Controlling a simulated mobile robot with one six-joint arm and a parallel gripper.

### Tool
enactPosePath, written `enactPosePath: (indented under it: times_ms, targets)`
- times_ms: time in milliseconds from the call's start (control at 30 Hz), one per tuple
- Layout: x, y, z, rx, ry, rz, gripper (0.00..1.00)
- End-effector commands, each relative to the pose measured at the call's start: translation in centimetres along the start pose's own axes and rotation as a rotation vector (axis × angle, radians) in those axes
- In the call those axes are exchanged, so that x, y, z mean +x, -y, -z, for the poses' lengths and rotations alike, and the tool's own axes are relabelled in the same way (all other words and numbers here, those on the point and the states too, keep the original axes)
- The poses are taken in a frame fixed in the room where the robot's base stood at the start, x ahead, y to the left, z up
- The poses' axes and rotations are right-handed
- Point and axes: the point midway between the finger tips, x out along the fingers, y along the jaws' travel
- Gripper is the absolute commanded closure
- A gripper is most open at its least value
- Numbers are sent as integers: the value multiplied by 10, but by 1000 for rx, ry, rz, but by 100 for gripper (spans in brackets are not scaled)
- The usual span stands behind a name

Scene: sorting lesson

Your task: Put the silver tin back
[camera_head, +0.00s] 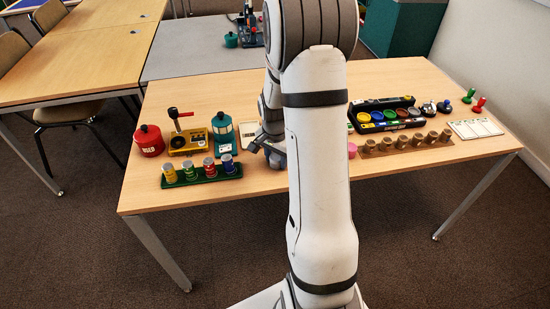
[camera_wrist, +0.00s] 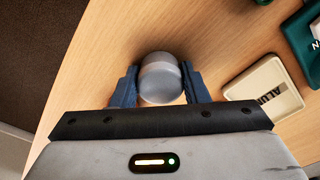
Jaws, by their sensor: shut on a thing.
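The silver tin (camera_wrist: 160,80) is a small grey cylinder with a paler band, seen in the wrist view between the two blue fingers of my gripper (camera_wrist: 160,86). My gripper is shut on it, with one finger against each side. The wooden table top (camera_wrist: 120,40) lies beneath it; I cannot tell whether the tin touches the wood. A cream tray (camera_wrist: 264,92) with dark lettering starting "ALU" is to the right of the tin, apart from it. In the head view my gripper (camera_head: 270,152) is near the table's front edge, and my arm hides the tin.
Left of my gripper stand a green rack (camera_head: 205,178) of coloured cylinders, a red canister (camera_head: 149,140), a yellow device (camera_head: 188,142) and a teal canister (camera_head: 224,136). Right of my arm are a wooden rack (camera_head: 405,145), a black tray (camera_head: 383,116) of coloured cups and a white card (camera_head: 475,128).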

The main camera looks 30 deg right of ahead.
Motion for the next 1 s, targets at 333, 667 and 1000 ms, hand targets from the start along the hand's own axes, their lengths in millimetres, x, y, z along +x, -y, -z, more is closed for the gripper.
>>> enactPosePath:
  times_ms: [333, 667, 1000]
  targets:
    - [0, 0, 0, -1, 0, 0, 37]
    - [-12, 1, 0, -1, -2, 1, 37]
    - [-84, 1, 0, -2, -4, 3, 37]
